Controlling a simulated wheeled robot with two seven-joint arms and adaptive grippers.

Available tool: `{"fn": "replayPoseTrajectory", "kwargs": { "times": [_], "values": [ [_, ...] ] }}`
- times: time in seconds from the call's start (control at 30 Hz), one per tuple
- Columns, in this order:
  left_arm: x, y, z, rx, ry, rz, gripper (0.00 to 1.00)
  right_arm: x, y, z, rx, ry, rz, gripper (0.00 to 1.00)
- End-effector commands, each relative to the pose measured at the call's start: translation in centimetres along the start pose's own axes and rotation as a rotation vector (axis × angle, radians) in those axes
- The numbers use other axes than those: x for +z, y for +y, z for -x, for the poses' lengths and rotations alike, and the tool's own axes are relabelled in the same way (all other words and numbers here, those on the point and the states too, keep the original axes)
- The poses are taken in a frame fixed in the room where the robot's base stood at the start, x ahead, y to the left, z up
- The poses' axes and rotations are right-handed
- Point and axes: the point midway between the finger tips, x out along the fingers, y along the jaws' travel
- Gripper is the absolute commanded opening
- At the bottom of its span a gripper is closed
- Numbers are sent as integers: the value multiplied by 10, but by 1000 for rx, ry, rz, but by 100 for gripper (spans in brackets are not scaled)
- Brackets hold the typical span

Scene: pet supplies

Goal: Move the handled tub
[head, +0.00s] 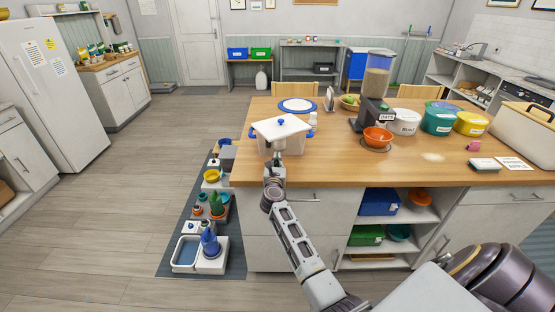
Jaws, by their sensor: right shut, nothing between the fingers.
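My left gripper is out of view.
A blue-rimmed plate (297,105) lies behind the tub. An orange bowl (378,137) and a grain dispenser (377,85) stand to the right. The island top between tub and bowl is mostly clear. A floor mat (174,262) with bowls lies left of the island.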

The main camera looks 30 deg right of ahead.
Motion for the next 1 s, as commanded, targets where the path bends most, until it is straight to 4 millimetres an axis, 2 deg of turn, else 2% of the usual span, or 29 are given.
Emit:
{"fn": "replayPoseTrajectory", "kwargs": {
  "times": [0.6, 1.0],
  "values": [
    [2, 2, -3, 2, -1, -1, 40, -1, 0, 62, 0, 1, 0, 0],
    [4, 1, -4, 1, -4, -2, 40, 0, 0, 72, 0, 0, 0, 0]
  ]
}}
